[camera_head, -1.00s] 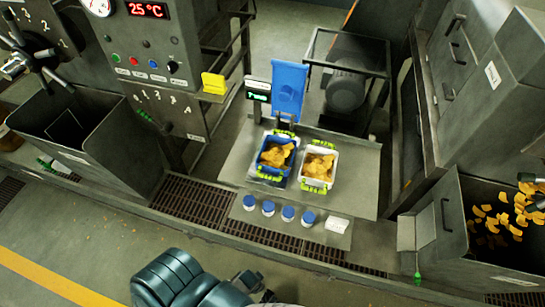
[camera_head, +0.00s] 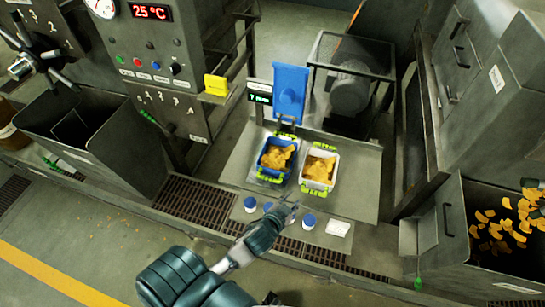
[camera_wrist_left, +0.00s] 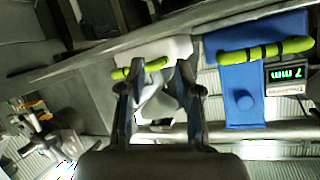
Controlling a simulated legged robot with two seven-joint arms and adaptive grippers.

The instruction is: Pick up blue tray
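The blue tray (camera_head: 264,171) sits on the metal table, filled with yellow-orange chips, with a green handle at each end. My left gripper (camera_head: 291,203) reaches in from below and is near the table's front edge, in front of the trays and apart from the blue one. In the left wrist view my left gripper (camera_wrist_left: 155,82) is open, with its fingers apart and a white tray's green handle showing between them. The blue tray's green handle (camera_wrist_left: 265,50) shows to the right of the fingers.
A white tray (camera_head: 332,177) with similar chips stands close to the right of the blue tray. Behind it are a blue upright board (camera_head: 290,92) and a small display (camera_head: 260,92). Several blue-lidded jars (camera_head: 250,205) and a white box (camera_head: 338,228) line the front ledge.

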